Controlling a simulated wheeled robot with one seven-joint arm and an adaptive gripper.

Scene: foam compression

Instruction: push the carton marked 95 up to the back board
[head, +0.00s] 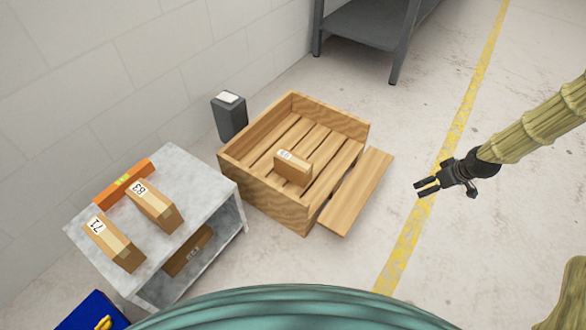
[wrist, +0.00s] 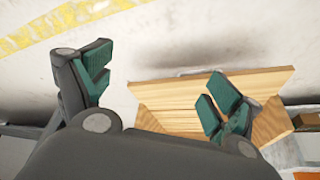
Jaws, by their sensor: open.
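A small brown carton (head: 293,167) with a white label lies on the slatted floor of an open wooden crate (head: 262,192) in the head view. Its label is small and looks like 95, though I cannot read it surely. The crate's wall at the upper left (head: 256,124) stands apart from the carton, with bare slats between them. The crate's right side is folded down as a flap (head: 357,190). My gripper (head: 418,189) is open and empty, to the right of the flap. In the wrist view its fingers (wrist: 158,88) are spread, with pale wood behind; the carton is not clearly visible there.
A grey table (head: 186,165) at the left holds cartons marked 71 (head: 114,245) and 83 (head: 154,208) and an orange bar (head: 124,182). Another carton (head: 188,250) lies on its lower shelf. A grey bin (head: 230,117) stands behind the crate. The floor around my gripper is clear.

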